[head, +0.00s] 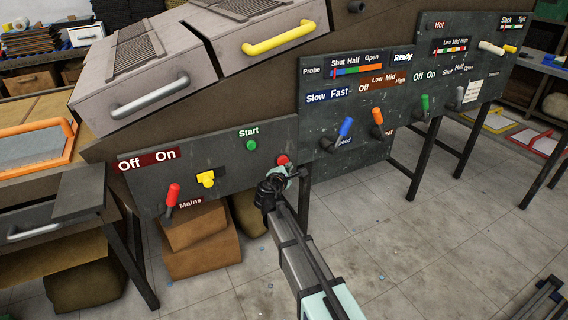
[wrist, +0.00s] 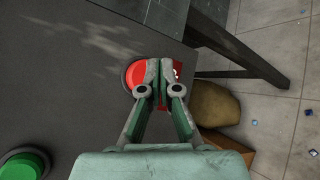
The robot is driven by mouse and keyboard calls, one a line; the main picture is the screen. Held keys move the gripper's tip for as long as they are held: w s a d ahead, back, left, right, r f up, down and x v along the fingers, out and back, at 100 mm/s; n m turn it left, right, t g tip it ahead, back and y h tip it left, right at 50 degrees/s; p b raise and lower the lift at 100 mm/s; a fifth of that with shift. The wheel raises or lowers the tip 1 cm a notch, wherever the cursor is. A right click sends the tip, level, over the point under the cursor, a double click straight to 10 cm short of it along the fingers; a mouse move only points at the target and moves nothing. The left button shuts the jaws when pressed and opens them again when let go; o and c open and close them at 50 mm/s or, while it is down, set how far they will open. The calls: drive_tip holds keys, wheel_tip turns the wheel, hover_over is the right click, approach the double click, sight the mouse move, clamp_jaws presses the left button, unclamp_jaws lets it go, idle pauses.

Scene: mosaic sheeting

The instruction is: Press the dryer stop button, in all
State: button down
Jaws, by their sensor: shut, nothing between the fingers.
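The red stop button (head: 283,160) sits at the right end of the low dark panel (head: 225,165), right of the green start button (head: 251,145). In the wrist view the red button (wrist: 133,74) is round, with its right side covered by my fingers. I cannot tell whether the tips touch the button. The green button (wrist: 24,164) shows at lower left.
A red mains lever (head: 172,194) and a yellow switch (head: 207,179) stand left on the panel. Blue (head: 346,128), orange (head: 378,118) and green (head: 425,104) levers stick out from the upper panel to the right. Cardboard boxes (head: 203,245) lie below. Open floor lies right.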

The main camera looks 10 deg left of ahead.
drive_tip(key=shift+w+a, duration=0.1)
drive_tip(key=shift+w, duration=0.05)
idle(0.6)
drive_tip(key=shift+w+a, duration=0.15)
drive_tip(key=shift+w, duration=0.1)
drive_tip(key=shift+w+a, duration=0.3)
drive_tip(key=shift+w, duration=0.1)
idle(0.9)
idle(0.4)
drive_tip(key=shift+s+d, duration=0.55)
drive_tip(key=shift+s, duration=0.25)
drive_tip(key=s+d, duration=0.1)
drive_tip(key=s, duration=0.1)
drive_tip(key=s+d, duration=0.1)
drive_tip(key=s, duration=0.1)
drive_tip(key=shift+s+d, duration=0.1)
drive_tip(key=shift+d, duration=0.25)
idle(0.6)
